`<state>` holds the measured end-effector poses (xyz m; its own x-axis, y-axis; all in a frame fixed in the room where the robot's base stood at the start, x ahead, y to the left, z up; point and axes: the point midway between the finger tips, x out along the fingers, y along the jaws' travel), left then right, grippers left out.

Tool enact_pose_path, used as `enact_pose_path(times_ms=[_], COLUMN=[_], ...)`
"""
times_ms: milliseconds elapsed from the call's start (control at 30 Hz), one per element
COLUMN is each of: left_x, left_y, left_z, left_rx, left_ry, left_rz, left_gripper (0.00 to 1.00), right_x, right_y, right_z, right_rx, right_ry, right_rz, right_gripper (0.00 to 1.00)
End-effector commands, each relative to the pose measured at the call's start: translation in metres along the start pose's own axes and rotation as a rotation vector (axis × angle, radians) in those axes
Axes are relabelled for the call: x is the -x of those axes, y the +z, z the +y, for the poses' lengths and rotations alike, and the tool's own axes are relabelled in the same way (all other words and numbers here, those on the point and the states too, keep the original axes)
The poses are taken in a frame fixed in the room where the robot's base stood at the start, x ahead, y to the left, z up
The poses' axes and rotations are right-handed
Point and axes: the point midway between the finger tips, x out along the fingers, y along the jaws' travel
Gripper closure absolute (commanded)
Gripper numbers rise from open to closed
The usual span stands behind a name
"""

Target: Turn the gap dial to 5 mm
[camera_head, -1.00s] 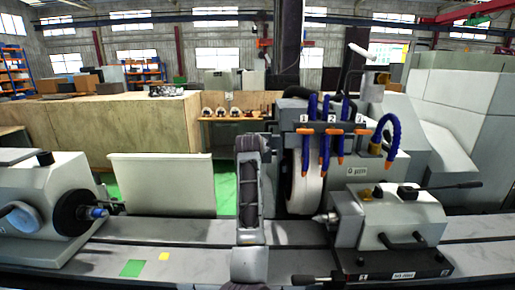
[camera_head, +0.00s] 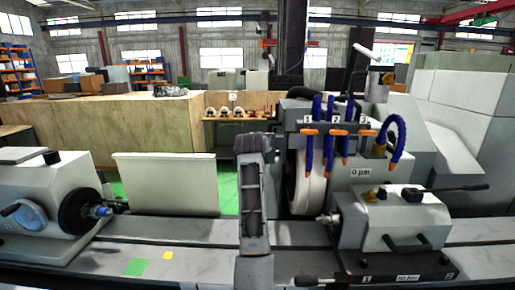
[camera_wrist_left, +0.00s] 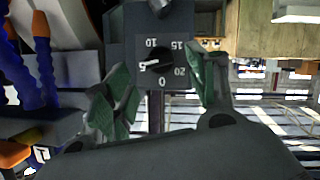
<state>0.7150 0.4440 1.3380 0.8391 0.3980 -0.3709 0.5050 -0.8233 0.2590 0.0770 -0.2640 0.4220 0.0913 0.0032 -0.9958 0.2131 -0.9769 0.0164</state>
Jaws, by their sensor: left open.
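The gap dial (camera_wrist_left: 160,66) is in the upper middle of the left wrist view. It has a dark knob on a grey plate marked 0, 5, 10, 15 and 20. Its white pointer (camera_wrist_left: 149,63) points left, at or very close to the 5. My left gripper (camera_wrist_left: 162,88) is open, its green-padded fingers on either side of the dial plate and apart from the knob. In the head view my left arm rises in the middle; its gripper and the dial cannot be made out there. My right gripper is in neither view.
The grinder's wheel (camera_head: 307,185) and blue coolant hoses (camera_head: 330,130) stand just right of my arm. The tailstock (camera_head: 395,220) is at right and the workhead (camera_head: 50,205) at left. In the wrist view, blue hoses (camera_wrist_left: 45,60) are close at the left.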

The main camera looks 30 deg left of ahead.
Motion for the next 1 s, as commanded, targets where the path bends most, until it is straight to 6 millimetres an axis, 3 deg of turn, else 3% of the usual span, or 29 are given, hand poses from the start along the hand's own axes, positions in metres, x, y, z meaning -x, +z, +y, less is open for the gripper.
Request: enact_pose_path(times_ms=[533, 1000], left_x=[0.059, 0.07], left_y=[0.001, 0.002], left_z=[0.0, 0.0], left_rx=[-0.001, 0.0], left_ry=[0.0, 0.0], left_rz=[-0.002, -0.003], left_gripper=[0.43, 0.43], right_x=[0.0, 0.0], right_y=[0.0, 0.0], right_z=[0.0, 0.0], right_rx=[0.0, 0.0], right_ry=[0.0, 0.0], right_rz=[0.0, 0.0], right_gripper=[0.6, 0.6])
